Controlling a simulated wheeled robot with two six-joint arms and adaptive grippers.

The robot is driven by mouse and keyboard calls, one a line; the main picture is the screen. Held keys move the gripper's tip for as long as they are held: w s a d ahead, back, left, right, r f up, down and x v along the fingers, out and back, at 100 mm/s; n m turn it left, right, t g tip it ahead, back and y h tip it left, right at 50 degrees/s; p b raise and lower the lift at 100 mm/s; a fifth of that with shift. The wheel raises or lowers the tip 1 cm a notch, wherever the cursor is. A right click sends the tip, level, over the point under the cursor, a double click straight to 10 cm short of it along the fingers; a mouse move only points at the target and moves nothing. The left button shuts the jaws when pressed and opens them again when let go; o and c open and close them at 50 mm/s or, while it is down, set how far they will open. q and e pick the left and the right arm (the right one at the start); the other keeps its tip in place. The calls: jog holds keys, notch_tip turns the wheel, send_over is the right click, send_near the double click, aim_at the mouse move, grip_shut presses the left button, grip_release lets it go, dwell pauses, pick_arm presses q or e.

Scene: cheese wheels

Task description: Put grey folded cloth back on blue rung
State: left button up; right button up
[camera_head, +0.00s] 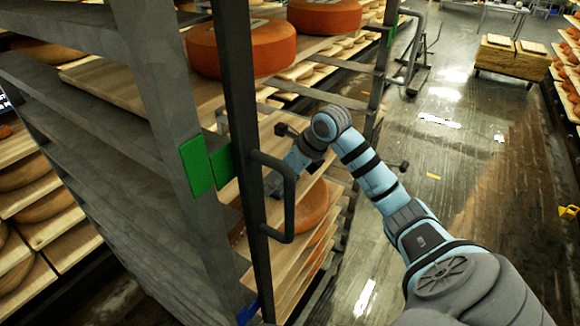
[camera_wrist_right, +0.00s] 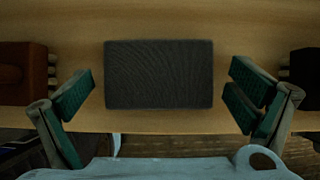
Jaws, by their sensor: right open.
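The grey folded cloth (camera_wrist_right: 160,74) lies flat on a wooden board (camera_wrist_right: 160,20) in the right wrist view, close to the board's near edge. My right gripper (camera_wrist_right: 163,92) is open, with one green-padded finger on each side of the cloth and a gap to both. In the head view my right arm reaches into the rack below the upper cheese shelf; its fingers are largely hidden behind the rack post and handle. A small blue piece (camera_head: 248,312) shows low on the rack post; whether it is the blue rung I cannot tell. My left gripper is out of view.
A grey rack frame (camera_head: 150,90) with a handle (camera_head: 289,200) and green marks (camera_head: 196,165) stands close in front. Orange cheese wheels (camera_head: 243,50) sit on its boards.

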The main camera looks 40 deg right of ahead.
jog(key=p+v, duration=0.1)
jog(key=v, duration=1)
jog(key=shift+s+r, duration=0.2)
jog(key=shift+r, duration=0.05)
